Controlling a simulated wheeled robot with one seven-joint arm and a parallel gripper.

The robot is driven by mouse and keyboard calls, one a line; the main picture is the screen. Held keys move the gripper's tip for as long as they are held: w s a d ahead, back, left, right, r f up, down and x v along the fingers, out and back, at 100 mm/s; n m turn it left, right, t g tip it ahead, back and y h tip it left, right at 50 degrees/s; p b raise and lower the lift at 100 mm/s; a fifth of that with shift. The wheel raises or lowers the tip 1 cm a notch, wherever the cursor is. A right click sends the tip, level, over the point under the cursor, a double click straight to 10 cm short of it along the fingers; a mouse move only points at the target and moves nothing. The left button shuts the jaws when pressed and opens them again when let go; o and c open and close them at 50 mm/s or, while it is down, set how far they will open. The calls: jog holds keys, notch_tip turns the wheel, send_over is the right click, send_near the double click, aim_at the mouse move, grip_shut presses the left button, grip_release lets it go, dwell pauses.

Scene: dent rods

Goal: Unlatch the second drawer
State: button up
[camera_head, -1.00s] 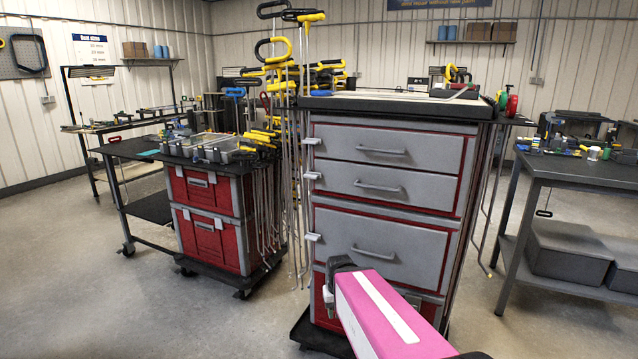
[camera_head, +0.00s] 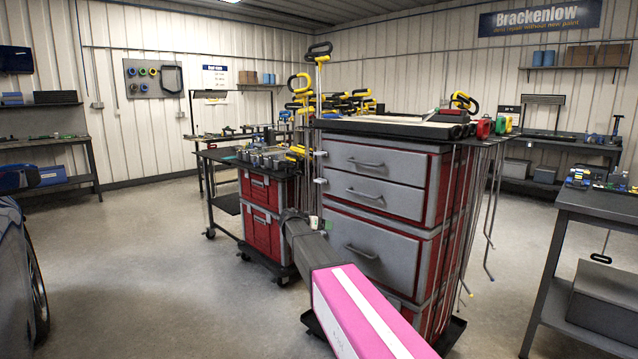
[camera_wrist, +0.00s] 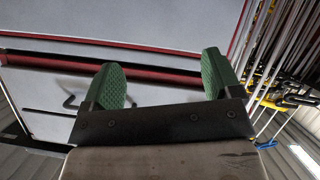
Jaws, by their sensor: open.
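A grey tool cabinet with red trim (camera_head: 440,200) stands in the middle of the head view. Its second drawer from the top (camera_head: 395,198) has a bar handle and looks closed. A small pale latch (camera_head: 320,181) sits at that drawer's left edge; another latch (camera_head: 320,153) is above it. My gripper (camera_head: 318,222) is lower, by the cabinet's left front edge beside the larger third drawer (camera_head: 350,240). In the wrist view its two green fingers (camera_wrist: 163,78) are spread with nothing between them, facing grey drawer fronts (camera_wrist: 150,100) and red trim. No latch is clear there.
A smaller red toolbox cart (camera_head: 262,225) stands left of and behind the cabinet. Long thin rods hang at the cabinet's right side and back, and show at right in the wrist view (camera_wrist: 275,75). A bench (camera_head: 590,205) is at the right.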

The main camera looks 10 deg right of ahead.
aim_at(317, 181)
jog(key=w+a+r+m+t+h, duration=0.2)
jog(key=w+a+r, duration=0.2)
jog(key=w+r, duration=0.25)
jog(key=w+a+r+m+t+h, duration=0.1)
jog(key=w+a+r+t, duration=0.15)
jog(key=w+r, duration=0.4)
jog(key=shift+g, duration=0.45)
jog(key=x, duration=0.3)
jog(key=r+x, duration=0.1)
jog(key=x, duration=0.2)
jog(key=s+x, duration=0.1)
jog(key=x, duration=0.2)
jog(key=shift+w+d+r, duration=0.1)
jog(key=shift+d+r, duration=0.3)
jog(key=shift+d, duration=0.1)
jog(key=c, duration=0.8)
